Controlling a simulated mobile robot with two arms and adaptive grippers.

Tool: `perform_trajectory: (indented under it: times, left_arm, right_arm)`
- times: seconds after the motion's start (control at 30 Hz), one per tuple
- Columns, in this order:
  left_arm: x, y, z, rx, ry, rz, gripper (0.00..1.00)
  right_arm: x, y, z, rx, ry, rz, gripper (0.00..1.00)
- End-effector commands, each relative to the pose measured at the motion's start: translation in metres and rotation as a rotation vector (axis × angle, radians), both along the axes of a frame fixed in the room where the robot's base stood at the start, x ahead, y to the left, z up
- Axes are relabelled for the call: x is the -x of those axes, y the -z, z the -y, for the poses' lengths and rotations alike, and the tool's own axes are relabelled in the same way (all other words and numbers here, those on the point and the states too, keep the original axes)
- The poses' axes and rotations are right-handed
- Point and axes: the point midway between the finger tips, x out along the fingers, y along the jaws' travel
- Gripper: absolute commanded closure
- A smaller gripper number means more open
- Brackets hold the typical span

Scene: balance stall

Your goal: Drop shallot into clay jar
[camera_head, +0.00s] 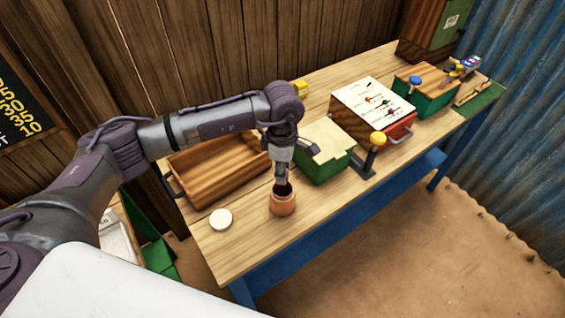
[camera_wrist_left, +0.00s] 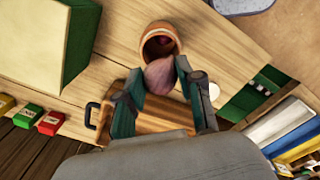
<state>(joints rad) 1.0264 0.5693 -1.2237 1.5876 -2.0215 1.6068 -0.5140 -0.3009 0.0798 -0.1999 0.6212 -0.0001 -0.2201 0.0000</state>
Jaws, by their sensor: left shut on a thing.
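The clay jar (camera_head: 283,205) is a small orange-brown pot standing upright near the front edge of the wooden table. It also shows in the left wrist view (camera_wrist_left: 150,38), with something dark red inside its mouth. My left gripper (camera_head: 283,184) is over the jar's mouth, pointing down. In the left wrist view its fingers (camera_wrist_left: 160,88) are shut on the shallot (camera_wrist_left: 160,75), a pinkish-purple bulb. The shallot's tip is at or just over the jar's rim; I cannot tell whether they touch. My right gripper is not in view.
A round white lid-like disc (camera_head: 220,219) lies left of the jar. A wooden tray (camera_head: 217,172) stands behind it. A green box (camera_head: 322,155) and a yellow-knobbed lever (camera_head: 377,140) stand to the right. The tabletop around the jar's front is clear.

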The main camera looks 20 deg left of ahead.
Motion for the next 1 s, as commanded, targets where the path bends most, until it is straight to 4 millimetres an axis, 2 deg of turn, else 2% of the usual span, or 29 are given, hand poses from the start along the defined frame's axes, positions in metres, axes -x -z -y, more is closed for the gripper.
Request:
perform_trajectory:
  times: [0.5,1.0]
  left_arm:
    - [0.001,0.042,0.000,0.000,0.005,-0.001,0.83]
    - [0.000,0.046,0.000,0.000,0.005,0.000,0.83]
  right_arm:
    - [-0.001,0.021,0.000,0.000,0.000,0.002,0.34]
    - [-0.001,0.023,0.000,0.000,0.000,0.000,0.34]
